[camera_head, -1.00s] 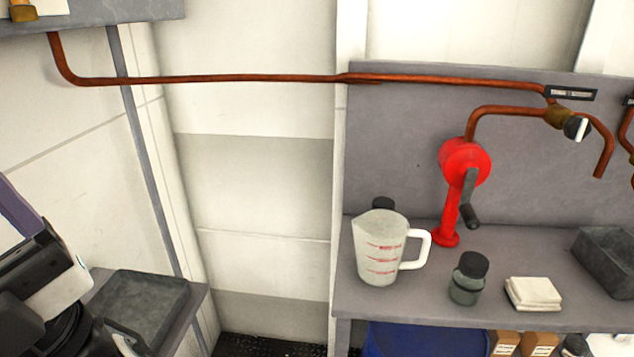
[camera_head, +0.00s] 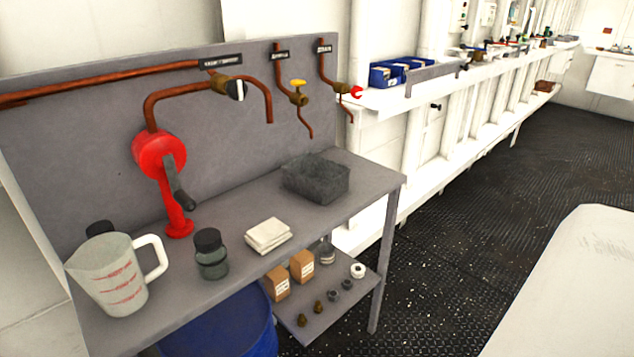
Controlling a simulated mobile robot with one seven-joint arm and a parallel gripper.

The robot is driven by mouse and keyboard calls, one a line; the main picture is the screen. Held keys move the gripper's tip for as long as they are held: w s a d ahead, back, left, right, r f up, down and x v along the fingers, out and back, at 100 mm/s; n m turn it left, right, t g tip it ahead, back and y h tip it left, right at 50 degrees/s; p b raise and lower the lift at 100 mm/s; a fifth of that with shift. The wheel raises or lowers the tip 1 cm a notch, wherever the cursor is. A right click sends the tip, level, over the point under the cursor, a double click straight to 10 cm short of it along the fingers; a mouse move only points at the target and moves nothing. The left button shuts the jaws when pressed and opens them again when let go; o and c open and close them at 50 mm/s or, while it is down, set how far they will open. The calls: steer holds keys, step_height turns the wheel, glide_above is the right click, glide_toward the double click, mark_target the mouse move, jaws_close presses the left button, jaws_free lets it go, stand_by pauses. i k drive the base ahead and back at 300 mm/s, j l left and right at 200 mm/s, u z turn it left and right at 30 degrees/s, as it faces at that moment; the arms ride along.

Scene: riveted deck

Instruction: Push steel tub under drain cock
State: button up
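A dark grey rectangular tub (camera_head: 315,180), open at the top, sits on the grey bench toward its right end. The cock with the red handle (camera_head: 356,92) is at the right end of the back panel, under a small label that seems to read DRAIN (camera_head: 323,46). Its copper spout (camera_head: 347,110) ends above and to the right of the tub in the picture. A yellow-handled cock (camera_head: 299,84) is left of it, and its spout ends above the tub's middle in the picture. My gripper is not in view.
A folded white cloth (camera_head: 268,236), a dark-lidded jar (camera_head: 210,254), a measuring jug (camera_head: 112,275) and a red crank pump (camera_head: 160,155) stand left of the tub. The bench top (camera_head: 371,181) is bare right of the tub. Dark floor (camera_head: 440,250) is open in front; a pale surface (camera_head: 570,290) fills the lower right.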

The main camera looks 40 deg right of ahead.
mark_target(316, 177)
steer(key=i+l+z, duration=0.2)
steer(key=z, duration=0.2)
steer(key=i+z, duration=0.45)
steer(key=i+j+z, duration=0.2)
steer(key=i+j, duration=0.1)
steer(key=i, duration=0.1)
